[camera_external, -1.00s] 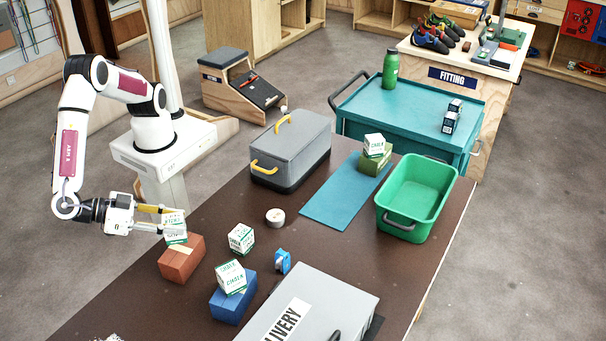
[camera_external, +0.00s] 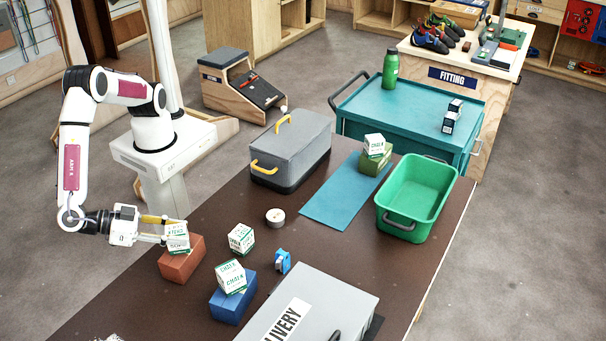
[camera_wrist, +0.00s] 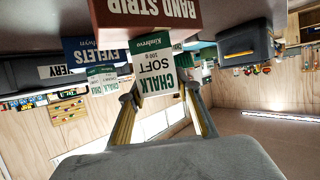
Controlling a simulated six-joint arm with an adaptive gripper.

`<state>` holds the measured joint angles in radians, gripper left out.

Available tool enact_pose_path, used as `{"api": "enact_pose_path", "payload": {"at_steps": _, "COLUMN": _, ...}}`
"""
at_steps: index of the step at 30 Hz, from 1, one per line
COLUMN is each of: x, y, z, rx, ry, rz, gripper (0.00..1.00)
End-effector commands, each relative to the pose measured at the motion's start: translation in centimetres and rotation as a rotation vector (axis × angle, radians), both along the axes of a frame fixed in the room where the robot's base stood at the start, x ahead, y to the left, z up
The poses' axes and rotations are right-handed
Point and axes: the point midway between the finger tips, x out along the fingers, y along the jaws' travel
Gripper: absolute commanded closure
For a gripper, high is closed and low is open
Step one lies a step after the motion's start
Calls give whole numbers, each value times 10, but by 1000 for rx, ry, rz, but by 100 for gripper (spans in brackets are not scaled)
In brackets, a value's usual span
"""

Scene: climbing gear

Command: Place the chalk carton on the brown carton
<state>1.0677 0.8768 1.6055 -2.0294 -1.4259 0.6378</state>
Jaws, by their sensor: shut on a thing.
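My gripper (camera_external: 173,231) is shut on a white and green chalk carton (camera_external: 178,237), which also shows between the fingers in the wrist view (camera_wrist: 155,75). The carton looks upright at the top of the brown carton (camera_external: 184,263), toward its back left, and covers part of its top face. Whether the two touch, I cannot tell. The brown carton fills the top of the wrist view (camera_wrist: 145,18), lettered upside down. Its far left top is hidden by the held carton.
A loose chalk carton (camera_external: 241,239) stands close by on the table. Another chalk carton (camera_external: 231,277) sits on a blue carton (camera_external: 232,304). A blue tape dispenser (camera_external: 283,262), a white roll (camera_external: 275,217) and a grey delivery box (camera_external: 310,310) lie to the right.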

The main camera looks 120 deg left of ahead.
Motion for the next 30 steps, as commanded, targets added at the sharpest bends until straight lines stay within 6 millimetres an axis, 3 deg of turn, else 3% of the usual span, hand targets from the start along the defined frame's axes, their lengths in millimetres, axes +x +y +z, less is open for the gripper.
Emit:
{"api": "enact_pose_path", "payload": {"at_steps": 9, "x": 0, "y": 0, "z": -3, "rx": 0, "ry": 0, "rz": 0, "gripper": 91}}
{"api": "enact_pose_path", "payload": {"at_steps": 10, "x": 0, "y": 0, "z": -2, "rx": 0, "ry": 0, "rz": 0, "gripper": 60}}
{"api": "enact_pose_path", "payload": {"at_steps": 11, "x": 0, "y": 0, "z": -2, "rx": 0, "ry": 0, "rz": 0, "gripper": 52}}
{"api": "enact_pose_path", "payload": {"at_steps": 30, "x": -6, "y": -6, "z": 4, "rx": -2, "ry": 0, "rz": -1, "gripper": 50}}
